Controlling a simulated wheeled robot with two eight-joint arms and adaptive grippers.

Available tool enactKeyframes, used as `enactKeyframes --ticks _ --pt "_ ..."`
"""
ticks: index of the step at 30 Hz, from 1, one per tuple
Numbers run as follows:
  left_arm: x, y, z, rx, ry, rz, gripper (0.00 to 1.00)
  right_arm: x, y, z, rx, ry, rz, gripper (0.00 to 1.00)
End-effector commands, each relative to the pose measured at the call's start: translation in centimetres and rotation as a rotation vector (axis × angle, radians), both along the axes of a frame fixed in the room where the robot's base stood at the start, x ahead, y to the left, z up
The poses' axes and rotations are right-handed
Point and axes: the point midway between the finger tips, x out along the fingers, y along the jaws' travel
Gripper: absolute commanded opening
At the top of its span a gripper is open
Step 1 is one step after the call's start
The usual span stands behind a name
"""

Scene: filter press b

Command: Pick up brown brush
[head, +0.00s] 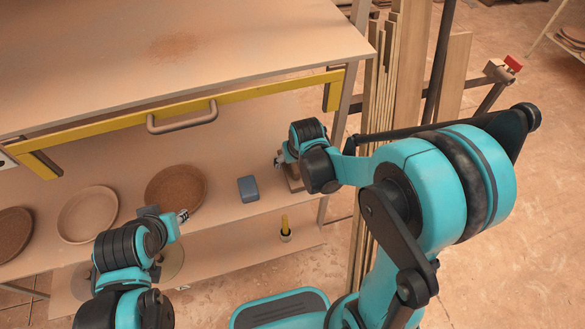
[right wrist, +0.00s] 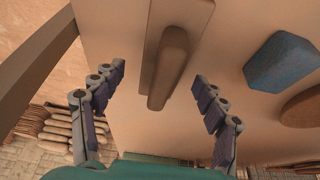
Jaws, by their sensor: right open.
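The brown brush lies on the shelf (head: 235,219) below the tabletop. In the right wrist view, its long raised brown grip (right wrist: 170,68) sits on a flatter, paler body, between my right fingers. In the head view, only a small part of the brush (head: 294,183) shows beneath my right wrist. My right gripper (right wrist: 158,92) is open, with one finger on each side of the brush and clear gaps between. It is mostly hidden behind its wrist in the head view. My left gripper (head: 184,215) is by the shelf's front, in front of a brown plate; its finger opening is unclear.
A blue-grey block (head: 248,188) lies left of the brush; it also shows in the right wrist view (right wrist: 283,72). Round brown plates (head: 177,186) stand further left. The tabletop (head: 180,50) with its yellow rail (head: 250,95) overhangs the shelf. Upright planks (head: 408,70) stand right.

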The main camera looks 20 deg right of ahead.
Motion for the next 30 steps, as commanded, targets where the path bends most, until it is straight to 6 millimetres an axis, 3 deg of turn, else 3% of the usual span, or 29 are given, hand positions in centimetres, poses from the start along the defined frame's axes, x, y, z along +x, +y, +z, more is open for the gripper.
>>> enactKeyframes --ticks 6,16,17,23,30 --pt "0.0 0.0 -1.9 0.000 0.000 0.000 0.31 1.5 0.3 -3.3 0.000 0.000 0.000 0.72" --pt "0.0 0.0 -2.0 0.000 0.000 0.000 0.31 1.8 0.3 -3.9 0.000 -0.001 0.000 0.72" --pt "0.0 0.0 -2.0 0.000 0.000 0.000 0.31 1.8 0.3 -3.9 0.000 -0.001 0.000 0.67" --pt "0.0 0.0 -2.0 0.000 0.000 0.000 0.31 1.8 0.3 -3.9 0.000 -0.001 0.000 0.14" --pt "0.0 0.0 -2.0 0.000 0.000 0.000 0.31 1.8 0.3 -3.8 0.000 -0.001 0.000 0.13"
